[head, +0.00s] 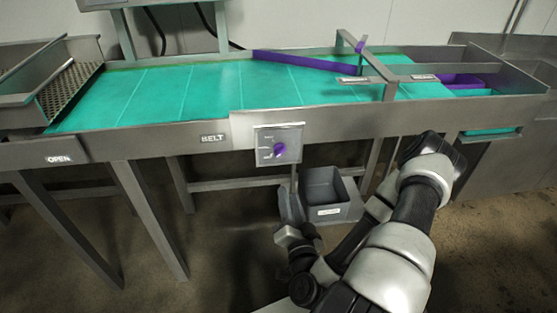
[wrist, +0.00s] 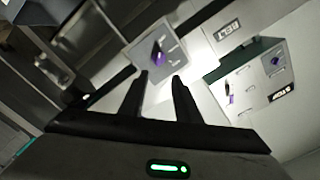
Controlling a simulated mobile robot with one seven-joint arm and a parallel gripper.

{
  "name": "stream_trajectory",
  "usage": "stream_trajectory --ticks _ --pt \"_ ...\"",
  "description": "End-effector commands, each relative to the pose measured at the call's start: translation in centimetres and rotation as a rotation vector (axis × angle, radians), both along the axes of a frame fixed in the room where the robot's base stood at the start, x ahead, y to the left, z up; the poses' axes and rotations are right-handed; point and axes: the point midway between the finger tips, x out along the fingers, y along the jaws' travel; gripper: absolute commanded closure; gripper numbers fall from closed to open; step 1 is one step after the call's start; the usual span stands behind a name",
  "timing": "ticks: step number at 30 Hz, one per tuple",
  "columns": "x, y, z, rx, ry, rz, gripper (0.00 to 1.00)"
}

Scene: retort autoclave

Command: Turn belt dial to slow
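The belt dial (head: 279,149) is a purple knob on a light grey plate (head: 265,138), fixed to the front of the conveyor right of the BELT label (head: 212,138). The marks around it are too small to read. In the wrist view the knob (wrist: 158,57) shows just beyond my fingertips, with the BELT label (wrist: 228,30) rotated at upper right. My gripper (wrist: 160,78) is open, with an empty gap between its two dark fingers. In the head view my gripper (head: 293,190) is below the dial plate, and its fingers are partly hard to make out.
The green conveyor belt (head: 180,90) runs above the dial, with a purple guide bar (head: 300,61) across it. A grey bin (head: 325,190) stands below, right of my gripper. A second panel with purple knobs (wrist: 275,61) shows at right in the wrist view. Conveyor legs (head: 150,220) stand at left.

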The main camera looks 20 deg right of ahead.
Motion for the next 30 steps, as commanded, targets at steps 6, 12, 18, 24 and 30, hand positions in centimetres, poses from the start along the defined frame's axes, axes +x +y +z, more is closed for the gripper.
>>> stream_trajectory --ticks 6,12,18,24,30 --pt "0.6 -0.4 -0.4 0.003 -0.005 -0.010 0.70" --pt "2.6 -0.8 -0.2 -0.002 -0.014 -0.008 0.70" --pt "5.9 -2.1 -0.6 0.002 -0.018 -0.020 0.70" --pt "7.8 -2.7 -0.7 0.003 -0.017 -0.018 0.70" --pt "11.4 -3.6 0.0 0.004 -0.017 -0.018 0.70"
